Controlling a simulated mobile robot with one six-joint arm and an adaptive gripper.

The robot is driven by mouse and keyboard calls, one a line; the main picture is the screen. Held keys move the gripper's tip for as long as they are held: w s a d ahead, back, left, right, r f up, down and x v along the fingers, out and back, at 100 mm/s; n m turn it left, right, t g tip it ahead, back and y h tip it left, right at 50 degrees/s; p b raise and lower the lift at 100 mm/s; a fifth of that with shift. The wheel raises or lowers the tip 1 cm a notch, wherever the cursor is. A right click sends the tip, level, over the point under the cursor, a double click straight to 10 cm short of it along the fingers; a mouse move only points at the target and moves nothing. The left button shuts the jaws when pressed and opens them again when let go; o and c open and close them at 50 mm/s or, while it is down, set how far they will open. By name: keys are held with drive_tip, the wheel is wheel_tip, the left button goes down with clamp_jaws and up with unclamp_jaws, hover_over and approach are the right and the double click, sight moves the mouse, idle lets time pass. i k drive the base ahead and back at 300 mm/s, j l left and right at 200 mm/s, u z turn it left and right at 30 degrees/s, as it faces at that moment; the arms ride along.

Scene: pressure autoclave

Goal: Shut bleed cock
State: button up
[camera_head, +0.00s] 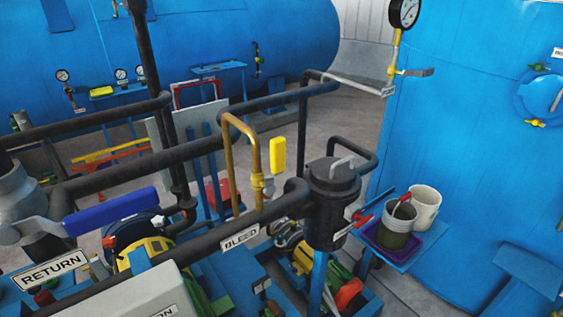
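The bleed cock (258,182) is a small brass valve on a thin brass gooseneck pipe (229,150). The pipe rises from a dark horizontal pipe, loops over and comes down to the cock. A yellow lever handle (277,155) stands upright beside the cock, on its right. A white BLEED label (240,237) is on the dark pipe below. Whether the cock is open inside cannot be seen. My gripper is not in this view.
A blue lever (110,210) and RETURN label (50,270) are at left. Dark pipes run behind the cock. A black cylindrical vessel (331,205) stands to its right. Buckets (426,207) sit on a shelf by a blue tank (480,130). Bare floor shows behind.

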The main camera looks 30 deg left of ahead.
sight(277, 145)
drive_tip(key=u, duration=1.55)
